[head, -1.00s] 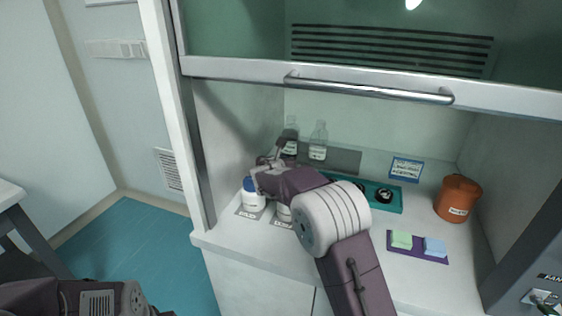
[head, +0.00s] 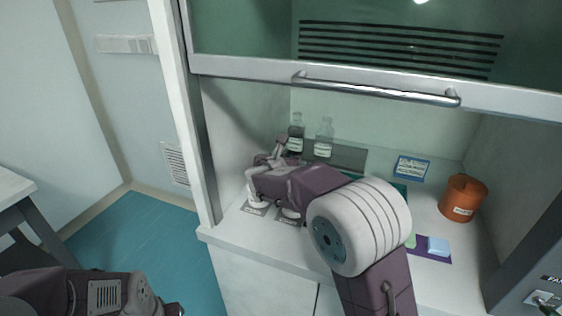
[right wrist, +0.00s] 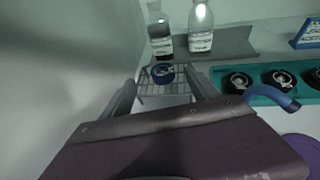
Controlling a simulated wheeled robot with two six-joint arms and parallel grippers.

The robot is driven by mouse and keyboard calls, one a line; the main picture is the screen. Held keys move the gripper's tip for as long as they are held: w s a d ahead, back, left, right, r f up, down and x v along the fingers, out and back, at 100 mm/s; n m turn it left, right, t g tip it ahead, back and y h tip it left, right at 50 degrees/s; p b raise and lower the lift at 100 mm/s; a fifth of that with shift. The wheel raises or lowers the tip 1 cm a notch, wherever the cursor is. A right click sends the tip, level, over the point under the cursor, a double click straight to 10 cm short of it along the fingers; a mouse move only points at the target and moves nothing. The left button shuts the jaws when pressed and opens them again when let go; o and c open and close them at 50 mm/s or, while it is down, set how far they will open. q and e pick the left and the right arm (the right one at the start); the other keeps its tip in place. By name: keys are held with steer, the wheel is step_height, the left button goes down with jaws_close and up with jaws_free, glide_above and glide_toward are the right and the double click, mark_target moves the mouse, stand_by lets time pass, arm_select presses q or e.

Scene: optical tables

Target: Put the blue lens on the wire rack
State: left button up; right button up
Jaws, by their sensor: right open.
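The blue lens (right wrist: 163,72), a blue ring with a dark centre, shows in the right wrist view. It appears to lie on the far part of the wire rack (right wrist: 150,89), a grid near the left wall of the hood. My right gripper (right wrist: 160,82) is open. Its two fingers stand apart on either side of the lens in that view, and I see no clear contact. In the head view my right gripper (head: 277,152) is at the left of the hood, and my arm hides the rack and the lens.
Two bottles (head: 297,133) (head: 324,138) stand just behind the rack. A teal tray (right wrist: 259,101) with several black round parts is to the right. An orange pot (head: 462,198) and a purple mat (head: 431,256) are farther right. The sash handle (head: 380,91) crosses above.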

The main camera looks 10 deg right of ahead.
steer(key=v, duration=0.3)
steer(key=shift+s+a+r, duration=0.1)
steer(key=shift+s+r, duration=0.05)
steer(key=shift+s, duration=0.2)
